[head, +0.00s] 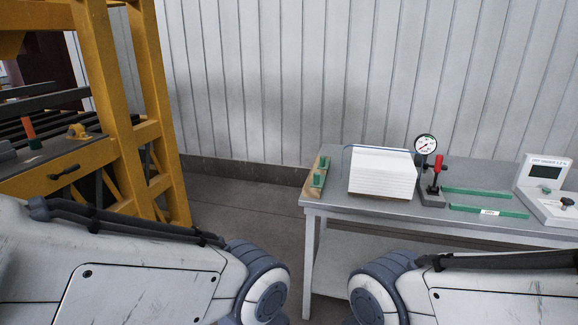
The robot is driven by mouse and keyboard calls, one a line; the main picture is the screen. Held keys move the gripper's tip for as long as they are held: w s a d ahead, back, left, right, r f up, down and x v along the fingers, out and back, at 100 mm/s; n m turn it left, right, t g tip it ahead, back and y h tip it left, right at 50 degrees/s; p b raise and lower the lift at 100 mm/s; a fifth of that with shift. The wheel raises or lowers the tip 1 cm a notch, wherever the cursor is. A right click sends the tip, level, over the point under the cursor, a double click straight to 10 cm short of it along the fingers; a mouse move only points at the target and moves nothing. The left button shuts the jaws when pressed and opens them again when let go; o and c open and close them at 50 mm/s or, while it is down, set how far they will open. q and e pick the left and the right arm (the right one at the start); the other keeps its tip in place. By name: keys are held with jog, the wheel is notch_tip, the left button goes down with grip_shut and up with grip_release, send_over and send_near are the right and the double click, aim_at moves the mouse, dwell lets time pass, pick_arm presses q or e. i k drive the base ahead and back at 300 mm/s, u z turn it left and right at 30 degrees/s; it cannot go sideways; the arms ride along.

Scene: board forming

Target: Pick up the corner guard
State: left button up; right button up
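No part is plainly marked as the corner guard, and I cannot tell which it is. A small wooden block with green pieces (319,176) sits at the left end of the grey table (340,205). Two flat green strips lie on the table's right half, a rear strip (478,193) and a front strip (470,209) with a small white label. Links of both my arms show in the foreground, short of the table. Neither gripper is in the picture.
A white stack of sheets (382,175) stands beside the wooden block. Right of it are a dial gauge (425,146) and a red-handled lever (437,164). A white meter (543,175) stands at the right. A yellow frame (150,100) is at left; floor (235,205) between is clear.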

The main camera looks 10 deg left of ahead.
aim_at(318, 175)
jog(key=u, duration=0.4)
jog(key=i, duration=1.8)
jog(key=u, duration=0.35)
